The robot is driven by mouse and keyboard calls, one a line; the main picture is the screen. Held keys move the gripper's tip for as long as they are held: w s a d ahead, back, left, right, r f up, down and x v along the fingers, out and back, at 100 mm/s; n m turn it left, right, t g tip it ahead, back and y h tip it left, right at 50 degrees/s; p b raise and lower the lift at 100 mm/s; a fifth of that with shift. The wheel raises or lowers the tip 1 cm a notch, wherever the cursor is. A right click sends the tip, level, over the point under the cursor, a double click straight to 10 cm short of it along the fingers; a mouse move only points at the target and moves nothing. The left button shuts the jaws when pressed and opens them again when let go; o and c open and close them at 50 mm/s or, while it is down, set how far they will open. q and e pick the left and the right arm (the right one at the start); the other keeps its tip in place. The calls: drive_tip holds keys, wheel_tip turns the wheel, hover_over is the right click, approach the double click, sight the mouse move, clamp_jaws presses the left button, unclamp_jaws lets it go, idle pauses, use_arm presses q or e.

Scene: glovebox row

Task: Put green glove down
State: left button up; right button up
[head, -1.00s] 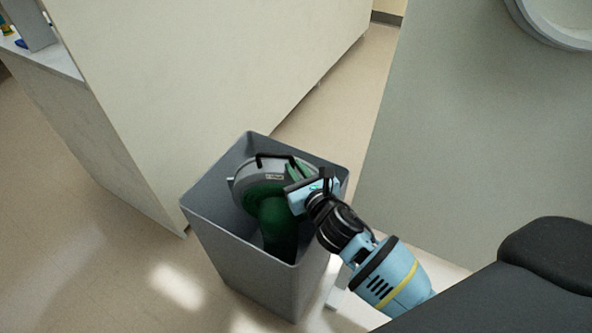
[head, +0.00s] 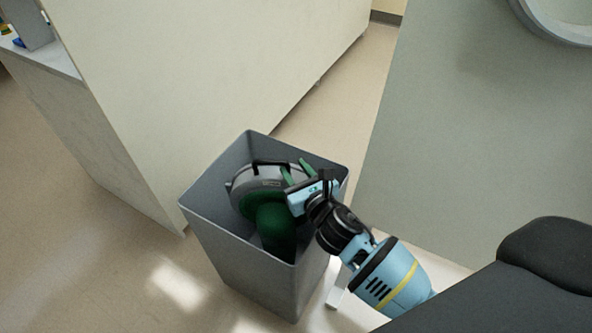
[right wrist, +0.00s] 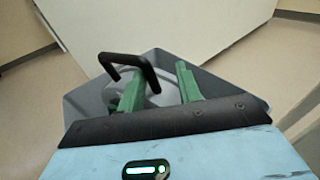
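The green glove (head: 275,222) hangs down inside a grey bin (head: 228,255), below its round grey cuff ring (head: 258,190). The ring sits tilted just inside the bin's mouth and has a black handle (head: 270,162) on top. My right gripper (head: 297,170) is over the bin's right side with its two green fingers spread apart. In the right wrist view the fingers (right wrist: 158,82) are open with nothing gripped between them. The black handle (right wrist: 127,62) is close by the left finger; whether they touch I cannot tell. My left gripper is out of view.
A large pale cabinet (head: 200,75) stands behind the bin and a grey-green panel (head: 480,130) stands to the right. A counter with small coloured items is at the far left. Floor (head: 90,265) is clear left of the bin.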

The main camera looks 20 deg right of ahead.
drive_tip(key=shift+r, duration=0.3)
drive_tip(key=s+r+p, duration=0.1)
drive_tip(key=s+r, duration=0.1)
drive_tip(key=s, duration=1)
drive_tip(key=shift+d, duration=0.3)
drive_tip(key=s+f+m+g, duration=0.5)
drive_tip(key=s+f+m, duration=0.9)
drive_tip(key=s+m, duration=0.15)
drive_tip(key=s+f+m+g, duration=0.2)
drive_tip(key=s+f+m, duration=0.1)
drive_tip(key=s+m, duration=0.7)
drive_tip(key=s+a+f+m+g+y, duration=0.1)
drive_tip(key=s+f+m+g, duration=0.2)
drive_tip(key=s+m, duration=0.7)
drive_tip(key=shift+s+f, duration=0.15)
drive_tip(key=shift+f, duration=0.1)
